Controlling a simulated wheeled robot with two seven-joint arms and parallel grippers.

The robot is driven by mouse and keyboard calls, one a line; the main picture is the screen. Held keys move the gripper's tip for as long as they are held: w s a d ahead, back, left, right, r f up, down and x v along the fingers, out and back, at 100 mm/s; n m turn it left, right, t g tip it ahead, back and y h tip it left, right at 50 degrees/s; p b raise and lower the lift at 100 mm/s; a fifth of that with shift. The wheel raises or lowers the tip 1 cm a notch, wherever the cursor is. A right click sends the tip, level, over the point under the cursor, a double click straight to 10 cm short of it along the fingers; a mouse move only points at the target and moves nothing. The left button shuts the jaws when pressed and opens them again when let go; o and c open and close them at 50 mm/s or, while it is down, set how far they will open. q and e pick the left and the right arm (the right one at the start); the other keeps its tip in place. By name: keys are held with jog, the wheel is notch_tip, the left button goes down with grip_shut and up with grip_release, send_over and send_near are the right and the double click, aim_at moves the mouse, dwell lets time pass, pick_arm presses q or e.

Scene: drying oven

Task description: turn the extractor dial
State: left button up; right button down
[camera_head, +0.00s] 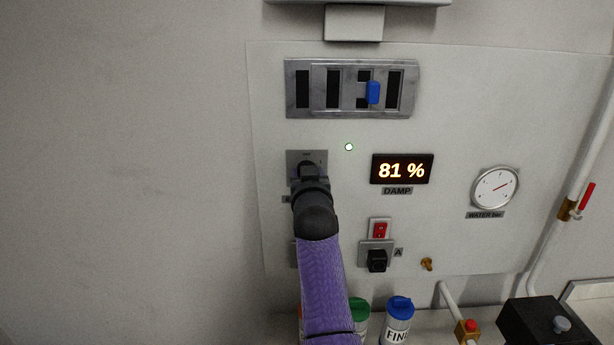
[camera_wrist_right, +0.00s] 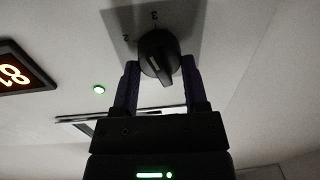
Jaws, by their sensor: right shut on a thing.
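The extractor dial (camera_wrist_right: 160,54) is a black knob with a pale pointer line on a grey plate (camera_wrist_right: 178,16) with small marks. In the right wrist view my right gripper (camera_wrist_right: 160,80) has one finger on each side of the dial and is shut on it. In the head view my right gripper (camera_head: 309,180) reaches up to the dial's plate (camera_head: 292,158) on the wall panel and hides most of the dial. My left gripper is not in view.
A lit display (camera_head: 402,169) reads 81 % above a DAMP label, and a green light (camera_head: 349,147) glows beside it. A slotted vent with a blue tab (camera_head: 373,92) is above. A red switch (camera_head: 380,230), black plug (camera_head: 377,261) and gauge (camera_head: 495,187) are right. Lidded containers (camera_head: 398,318) stand below.

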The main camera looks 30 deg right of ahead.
jog(key=shift+f+m, duration=0.1)
jog(key=shift+m, duration=1.4)
jog(key=shift+c, duration=0.5)
grip_release()
jog(key=shift+d, duration=0.1)
